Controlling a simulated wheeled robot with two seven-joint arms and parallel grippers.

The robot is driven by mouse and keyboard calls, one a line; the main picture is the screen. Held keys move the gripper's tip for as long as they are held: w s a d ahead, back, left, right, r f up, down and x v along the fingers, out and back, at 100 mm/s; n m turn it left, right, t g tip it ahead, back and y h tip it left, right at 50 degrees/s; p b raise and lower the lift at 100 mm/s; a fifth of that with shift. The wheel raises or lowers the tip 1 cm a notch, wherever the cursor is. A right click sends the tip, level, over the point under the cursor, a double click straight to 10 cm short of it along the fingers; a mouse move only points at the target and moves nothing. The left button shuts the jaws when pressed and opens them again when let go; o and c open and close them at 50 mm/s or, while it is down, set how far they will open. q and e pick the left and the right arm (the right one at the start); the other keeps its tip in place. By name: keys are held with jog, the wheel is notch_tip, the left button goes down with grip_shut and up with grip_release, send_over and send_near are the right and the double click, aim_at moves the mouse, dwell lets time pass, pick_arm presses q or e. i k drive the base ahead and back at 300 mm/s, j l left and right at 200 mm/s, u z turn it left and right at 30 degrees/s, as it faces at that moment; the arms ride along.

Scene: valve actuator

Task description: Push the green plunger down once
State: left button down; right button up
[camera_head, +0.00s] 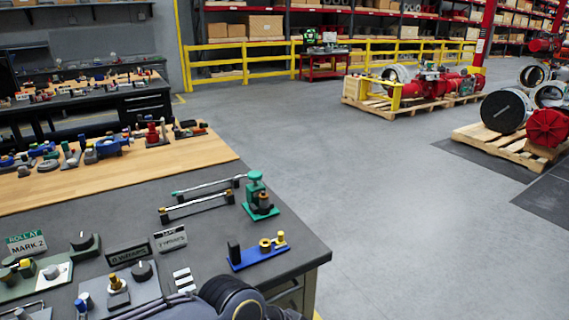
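The green plunger (256,177) is the round-topped knob of a small upright green device standing near the right edge of the grey bench top. Its green base plate (262,212) lies flat, with a dark and brass-coloured cylinder beside the upright. The plunger's cap stands above the body; I cannot tell how far it is pressed. Nothing touches it. Neither of my grippers shows; only a dark, rounded part, which looks like my own arm, enters at the bottom middle, well in front of the device.
Two metal bar handles (196,206) lie just left of the device. A blue-based fixture (257,251) with brass parts sits in front of it. Small signs, knobs and switches crowd the front left of the bench (110,221). Open floor (400,220) lies right of the bench edge.

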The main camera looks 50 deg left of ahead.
aim_at(254, 176)
jog(key=i+u, duration=0.3)
jog(key=i, duration=0.25)
jog(key=i+l+u, duration=0.3)
jog(key=i, duration=0.2)
jog(key=i+u, duration=0.3)
jog(key=u, duration=0.15)
jog(key=i+u, duration=0.3)
jog(key=u, duration=0.15)
jog(key=i+l+u, duration=0.2)
jog(key=u, duration=0.25)
jog(key=i+l+u, duration=0.3)
jog(key=u, duration=0.15)
